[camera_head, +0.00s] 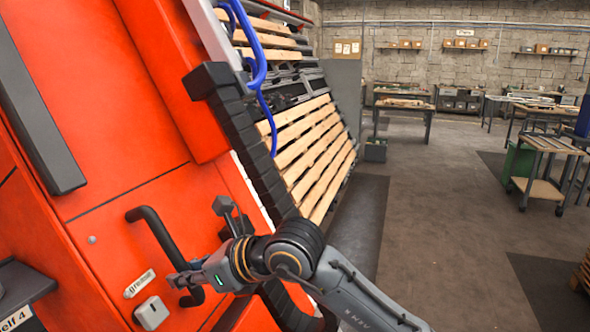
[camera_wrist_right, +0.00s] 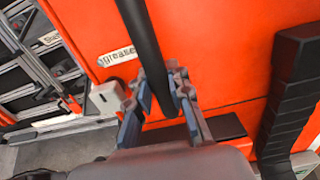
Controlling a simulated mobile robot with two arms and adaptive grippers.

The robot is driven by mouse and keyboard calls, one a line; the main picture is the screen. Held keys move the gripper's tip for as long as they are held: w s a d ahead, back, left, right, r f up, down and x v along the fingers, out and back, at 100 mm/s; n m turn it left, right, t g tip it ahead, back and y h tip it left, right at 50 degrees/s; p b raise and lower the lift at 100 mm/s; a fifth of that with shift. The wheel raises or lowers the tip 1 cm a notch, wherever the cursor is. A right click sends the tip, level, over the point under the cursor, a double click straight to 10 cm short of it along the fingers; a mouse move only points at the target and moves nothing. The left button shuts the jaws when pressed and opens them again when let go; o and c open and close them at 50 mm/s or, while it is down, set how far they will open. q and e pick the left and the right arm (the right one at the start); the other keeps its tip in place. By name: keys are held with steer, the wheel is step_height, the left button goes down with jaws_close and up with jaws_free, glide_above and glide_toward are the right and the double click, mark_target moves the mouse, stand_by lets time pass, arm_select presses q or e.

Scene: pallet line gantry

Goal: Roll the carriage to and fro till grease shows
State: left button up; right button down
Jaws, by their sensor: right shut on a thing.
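The carriage is a large orange machine body (camera_head: 140,120) filling the left of the head view, with a black bar handle (camera_head: 155,230) on its face. My right gripper (camera_head: 183,285) is shut on the lower part of this handle. In the right wrist view the fingers (camera_wrist_right: 160,95) stand on either side of the dark bar (camera_wrist_right: 143,40). I see no grease on the orange face. My left gripper is not in view.
A small white box (camera_head: 152,313) sits below the label. A black cable chain (camera_head: 245,140) runs along the carriage edge, with blue hoses (camera_head: 258,60) above. Wooden pallet slats (camera_head: 315,150) stand behind. A cart (camera_head: 545,170) stands at right; the middle floor (camera_head: 440,230) is clear.

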steer(key=shift+s+a+f, duration=0.25)
steer(key=shift+s+a, duration=0.05)
steer(key=shift+s, duration=0.4)
steer(key=shift+s+a+r+b, duration=0.15)
steer(key=shift+s+b, duration=0.25)
steer(key=shift+s, duration=0.25)
steer(key=shift+w+r, duration=0.15)
steer(key=shift+w, duration=0.05)
stand_by(0.5)
steer(key=c, duration=1.4)
jaws_free()
steer(key=o, duration=0.6)
steer(key=shift+w+d, duration=0.2)
steer(key=shift+w, duration=0.1)
steer(key=shift+o, duration=0.2)
steer(key=shift+s, duration=0.1)
steer(key=shift+s+a, duration=0.1)
